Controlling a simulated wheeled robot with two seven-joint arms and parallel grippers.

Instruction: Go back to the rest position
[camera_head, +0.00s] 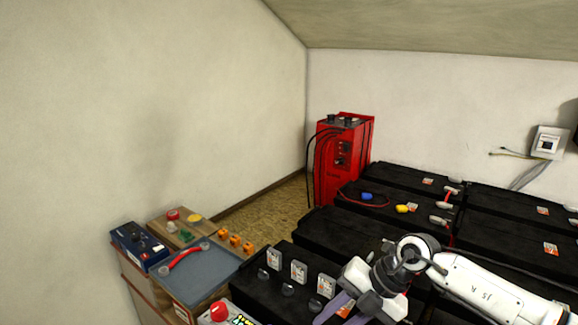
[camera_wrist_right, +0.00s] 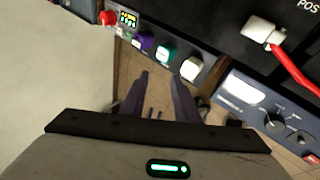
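My right arm comes in from the right in the camera_head view. Its gripper (camera_head: 338,303) hangs over the black battery boxes near the bottom edge, and its fingers are partly cut off there. In the camera_wrist_right view the two purple-grey fingers of the gripper (camera_wrist_right: 161,78) stand apart with nothing between them. They point towards the lower edge of a black box, above a brown floor area. My left gripper is not in view.
Black battery boxes (camera_head: 322,231) fill the right half. A red unit (camera_head: 328,175) with black cables stands in the corner. At left are a grey-topped cart (camera_head: 200,281) and a blue meter (camera_head: 139,245). The wrist view shows a blue device (camera_wrist_right: 262,110) and a red cable (camera_wrist_right: 292,66).

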